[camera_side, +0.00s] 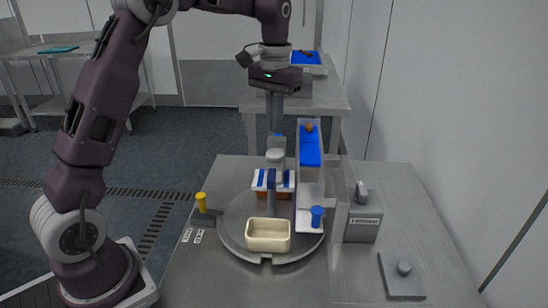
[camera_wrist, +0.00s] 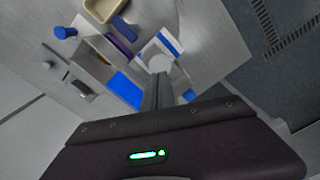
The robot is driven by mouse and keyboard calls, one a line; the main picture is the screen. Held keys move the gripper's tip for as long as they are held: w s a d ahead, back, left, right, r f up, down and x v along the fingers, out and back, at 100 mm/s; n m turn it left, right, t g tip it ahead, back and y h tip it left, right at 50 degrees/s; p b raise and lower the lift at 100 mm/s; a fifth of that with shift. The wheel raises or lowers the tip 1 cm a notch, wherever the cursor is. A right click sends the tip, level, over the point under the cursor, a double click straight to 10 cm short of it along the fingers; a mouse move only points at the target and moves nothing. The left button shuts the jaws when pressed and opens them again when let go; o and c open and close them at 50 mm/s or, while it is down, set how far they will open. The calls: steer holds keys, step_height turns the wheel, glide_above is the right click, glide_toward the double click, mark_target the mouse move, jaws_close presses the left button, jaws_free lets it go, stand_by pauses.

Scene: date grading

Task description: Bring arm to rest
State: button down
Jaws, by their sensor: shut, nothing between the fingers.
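My gripper (camera_side: 277,130) hangs with its fingers pointing down over the far part of the work table, above a grey round-topped post (camera_side: 275,156). Its narrow fingers are together with nothing between them. In the wrist view my gripper (camera_wrist: 158,102) shows as two dark fingers side by side. My arm is raised, bending over from the left. A small brown date (camera_side: 309,128) sits at the far end of the blue belt (camera_side: 310,150), right of my gripper. A cream tray (camera_side: 268,247) stands on the round grey turntable (camera_side: 232,236), well below and nearer the camera.
A blue-and-white striped piece (camera_side: 262,180) sits behind the cream tray. A grey labelled box (camera_side: 362,222) and a plate with a knob (camera_side: 402,278) are farther right. The table's front left is clear.

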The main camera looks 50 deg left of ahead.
steer(key=s+d+r+m+t, duration=0.15)
steer(key=s+d+r, duration=0.25)
steer(key=s, duration=0.4)
steer(key=s+d+r+t, duration=0.2)
steer(key=s+d+r, duration=0.15)
steer(key=s, duration=0.35)
steer(key=s+d+f+t, duration=0.1)
steer(key=s+f, duration=0.1)
steer(key=s, duration=0.5)
steer(key=s+d+f+m+t, duration=0.1)
steer(key=s+f, duration=0.1)
steer(key=s, duration=0.5)
steer(key=shift+s+d, duration=0.2)
steer(key=shift+d, duration=0.15)
steer(key=shift+m, duration=0.25)
